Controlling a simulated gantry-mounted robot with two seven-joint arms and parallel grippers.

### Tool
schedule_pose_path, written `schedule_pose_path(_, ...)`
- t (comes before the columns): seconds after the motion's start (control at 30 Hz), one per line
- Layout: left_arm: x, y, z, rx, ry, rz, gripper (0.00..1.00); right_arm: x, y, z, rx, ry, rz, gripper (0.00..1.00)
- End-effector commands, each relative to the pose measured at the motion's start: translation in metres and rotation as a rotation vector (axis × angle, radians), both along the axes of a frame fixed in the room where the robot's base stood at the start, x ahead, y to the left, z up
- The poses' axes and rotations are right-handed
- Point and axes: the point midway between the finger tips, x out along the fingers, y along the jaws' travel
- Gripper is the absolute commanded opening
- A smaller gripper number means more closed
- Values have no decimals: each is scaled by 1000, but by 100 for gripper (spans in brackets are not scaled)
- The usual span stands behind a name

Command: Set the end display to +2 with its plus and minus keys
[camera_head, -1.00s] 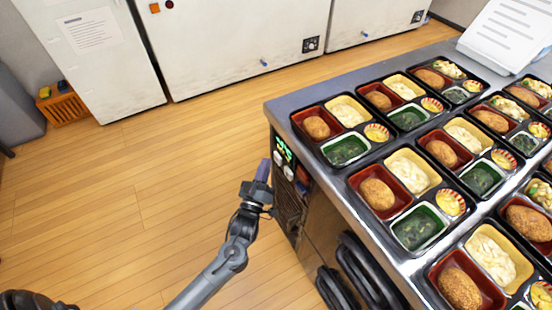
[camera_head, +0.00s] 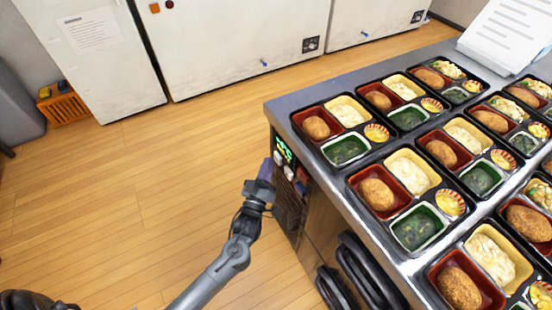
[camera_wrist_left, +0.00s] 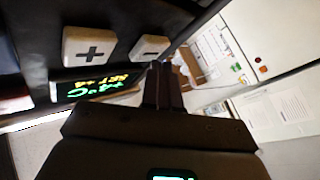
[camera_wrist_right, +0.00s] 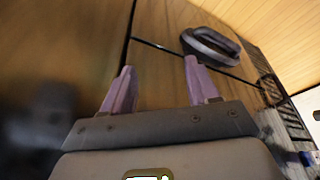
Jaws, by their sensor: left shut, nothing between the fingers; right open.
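The end display (camera_wrist_left: 95,83) is lit on the dark panel at the counter's end, upside down in the left wrist view. Its green digits and smaller yellow line are blurred; the lower line may read SET +4. It also shows green in the head view (camera_head: 284,150). The pale plus key (camera_wrist_left: 90,47) and smaller minus key (camera_wrist_left: 149,47) sit beside it. My left gripper (camera_wrist_left: 162,68) is shut and empty, its tips close to the minus key; contact cannot be told. It shows in the head view (camera_head: 266,168). My right gripper (camera_wrist_right: 160,66) is open and empty, before wooden panelling.
Several filled bento trays (camera_head: 344,167) cover the grey counter (camera_head: 290,92). A dark handle-like loop (camera_wrist_right: 210,46) is beyond my right gripper. White cabinets (camera_head: 230,40) and an orange crate (camera_head: 64,108) stand at the back. The wooden floor left of the counter is clear.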

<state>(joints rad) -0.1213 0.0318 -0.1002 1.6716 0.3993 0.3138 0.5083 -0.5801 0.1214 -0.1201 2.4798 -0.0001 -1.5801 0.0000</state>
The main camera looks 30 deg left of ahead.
Motion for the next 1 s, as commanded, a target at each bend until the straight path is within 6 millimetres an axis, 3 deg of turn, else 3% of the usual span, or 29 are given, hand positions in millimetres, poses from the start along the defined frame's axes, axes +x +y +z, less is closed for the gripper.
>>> schedule_pose_path(1.0, 8, -5, 0, 0, 1, 0, 0, 0, -1, -1, -4, 0, 3, 59)
